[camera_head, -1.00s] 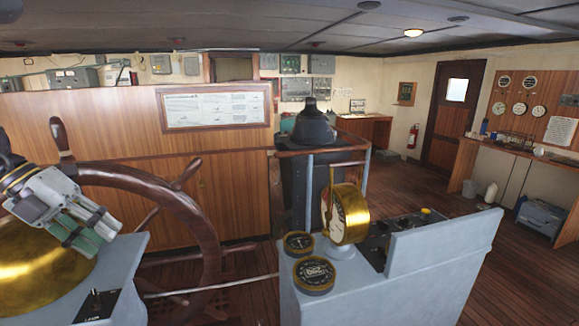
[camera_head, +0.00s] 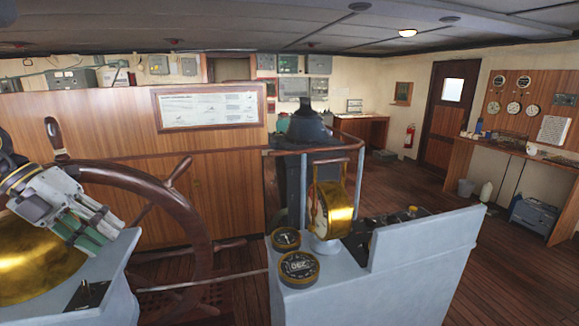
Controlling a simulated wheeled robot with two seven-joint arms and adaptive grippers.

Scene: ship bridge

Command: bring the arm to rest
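My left gripper (camera_head: 84,236) is at the left edge of the head view, in front of the wooden steering wheel (camera_head: 188,215) and above a brass dome (camera_head: 42,272) on a grey-blue console. Its two fingers, with green pads, lie close side by side and point down to the right. I see nothing held between them, but whether they are fully closed is unclear. I cannot tell whether the gripper touches the dome. My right gripper is not in view.
A grey-blue console (camera_head: 420,242) with a brass gauge (camera_head: 333,207) and round dials (camera_head: 298,268) stands right of the wheel. A dark binnacle (camera_head: 308,130) stands behind it. Open wooden floor (camera_head: 410,180) lies to the right, before a door (camera_head: 441,115).

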